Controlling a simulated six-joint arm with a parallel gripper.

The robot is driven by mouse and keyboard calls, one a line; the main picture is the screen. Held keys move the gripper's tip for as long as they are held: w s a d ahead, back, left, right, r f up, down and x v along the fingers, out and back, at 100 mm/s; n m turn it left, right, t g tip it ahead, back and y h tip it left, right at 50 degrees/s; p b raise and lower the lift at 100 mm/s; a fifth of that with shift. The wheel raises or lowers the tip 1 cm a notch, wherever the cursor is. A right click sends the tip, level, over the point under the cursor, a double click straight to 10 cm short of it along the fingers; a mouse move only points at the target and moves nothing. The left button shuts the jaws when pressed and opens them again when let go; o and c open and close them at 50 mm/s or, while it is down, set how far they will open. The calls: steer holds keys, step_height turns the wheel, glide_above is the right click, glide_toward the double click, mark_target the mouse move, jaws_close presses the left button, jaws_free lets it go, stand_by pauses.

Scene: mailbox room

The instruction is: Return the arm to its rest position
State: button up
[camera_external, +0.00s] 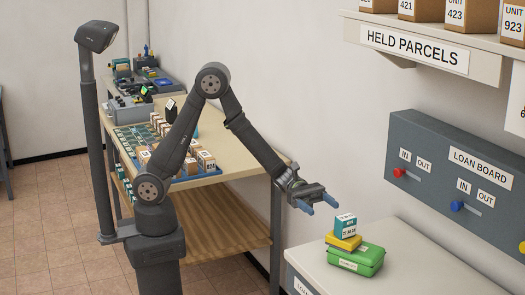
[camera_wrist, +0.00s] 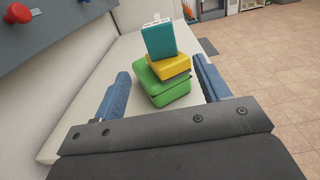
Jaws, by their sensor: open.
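My gripper (camera_external: 317,204) has blue fingertips and is open and empty. It hangs in the air to the left of and above a stack on the white cabinet top. In the wrist view my gripper (camera_wrist: 165,85) shows its two blue fingers spread wide, with the stack seen between and beyond them. The stack has a green case (camera_external: 356,262) at the bottom, a yellow case (camera_external: 344,240) on it and a teal box (camera_external: 346,225) on top, standing upright. My arm reaches out to the right from its base, bent at a raised elbow.
The white cabinet (camera_external: 430,262) holds the stack. The grey loan board (camera_external: 460,180) with coloured knobs is on the wall behind. The held parcels shelf (camera_external: 425,50) is above. A table (camera_external: 215,120) with a blue tray and several small boxes stands behind my arm.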

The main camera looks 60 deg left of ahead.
mark_target(342, 216)
steer(key=d, duration=1.1)
steer(key=shift+d, duration=0.1)
step_height(342, 216, up, 2)
steer(key=shift+r, duration=0.1)
steer(key=shift+d+r, duration=0.1)
steer(key=shift+r, duration=0.7)
